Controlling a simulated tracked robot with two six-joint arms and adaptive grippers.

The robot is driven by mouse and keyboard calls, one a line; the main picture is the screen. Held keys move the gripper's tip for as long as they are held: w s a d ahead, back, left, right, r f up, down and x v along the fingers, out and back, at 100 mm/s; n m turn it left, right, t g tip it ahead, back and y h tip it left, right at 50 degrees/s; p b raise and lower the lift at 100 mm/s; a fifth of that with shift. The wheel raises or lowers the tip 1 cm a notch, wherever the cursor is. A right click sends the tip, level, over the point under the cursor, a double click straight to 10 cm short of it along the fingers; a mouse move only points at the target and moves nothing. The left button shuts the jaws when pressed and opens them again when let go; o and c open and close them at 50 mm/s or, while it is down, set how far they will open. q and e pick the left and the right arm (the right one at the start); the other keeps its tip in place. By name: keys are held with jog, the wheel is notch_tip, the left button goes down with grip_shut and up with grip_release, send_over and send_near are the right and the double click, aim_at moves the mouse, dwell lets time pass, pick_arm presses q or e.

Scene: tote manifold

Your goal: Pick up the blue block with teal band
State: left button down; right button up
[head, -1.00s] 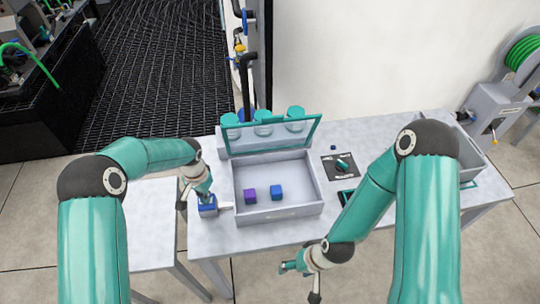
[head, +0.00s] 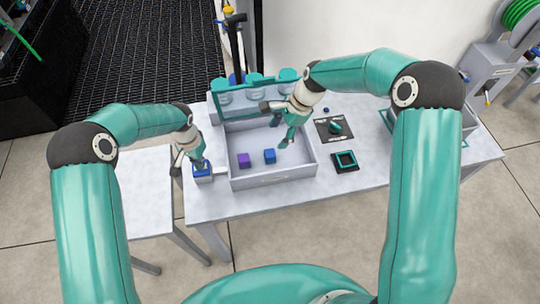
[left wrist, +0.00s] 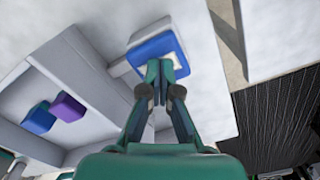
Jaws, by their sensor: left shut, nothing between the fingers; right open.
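A blue block (head: 270,156) lies on the floor of the grey open tote (head: 275,178), just right of a purple block (head: 243,160). I cannot make out a teal band on the blue block. In the left wrist view the blue block (left wrist: 38,118) and purple block (left wrist: 68,107) show at the left. My right gripper (head: 277,124) is open and empty above the tote, up and right of the blue block. My left gripper (head: 197,162) is shut and empty, its tips at a blue-topped grey box (head: 203,177) left of the tote; that blue top (left wrist: 152,52) shows at its fingertips.
The tote's teal-framed lid (head: 236,106) stands raised at its back, with teal-topped cylinders (head: 289,74) behind. Right of the tote are a dark plate with a teal knob (head: 335,128), a black square frame (head: 344,161) and a grey bin (head: 470,122).

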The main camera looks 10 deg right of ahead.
aim_at(271, 152)
jog(key=shift+m+g, duration=0.3)
jog(key=shift+m, duration=0.4)
jog(key=x, duration=0.7)
jog(key=d+x, duration=0.1)
jog(key=x, duration=0.2)
jog(key=shift+a+f, duration=0.15)
jog(key=shift+f, duration=0.35)
jog(key=c, duration=1.2)
notch_tip(271, 152, up, 14)
jog(key=shift+c, duration=0.2)
jog(key=s, duration=0.9)
jog(key=shift+s, duration=0.1)
